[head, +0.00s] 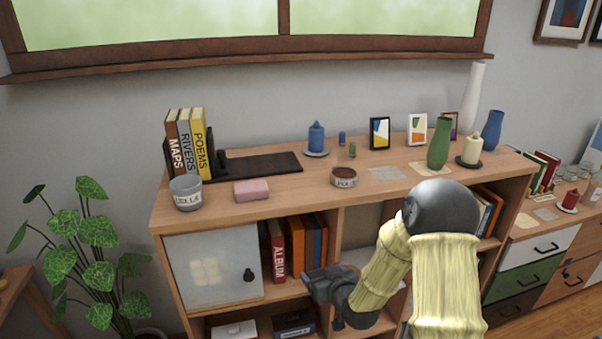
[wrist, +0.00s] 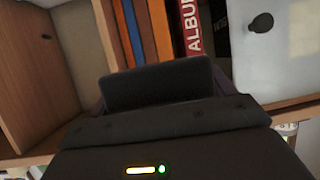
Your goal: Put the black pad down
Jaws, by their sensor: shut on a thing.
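My gripper (head: 325,284) is in front of the sideboard's open shelves, below its top, just right of the red album. In the wrist view my gripper (wrist: 160,100) is shut on the black pad (wrist: 158,84), a flat dark piece with rounded corners. The pad stands out beyond the jaws, with book spines and a shelf behind it. I cannot tell from these views whether it touches the shelf. In the head view the pad is hard to tell apart from my dark gripper.
The sideboard top (head: 292,200) carries a dark flat mat (head: 262,165), a pink block (head: 251,190), a grey pot (head: 186,193), a round tin (head: 344,176), vases and candles. Below are the red album (head: 276,251), other books and a pale door (head: 213,268). A leafy plant (head: 90,255) stands left.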

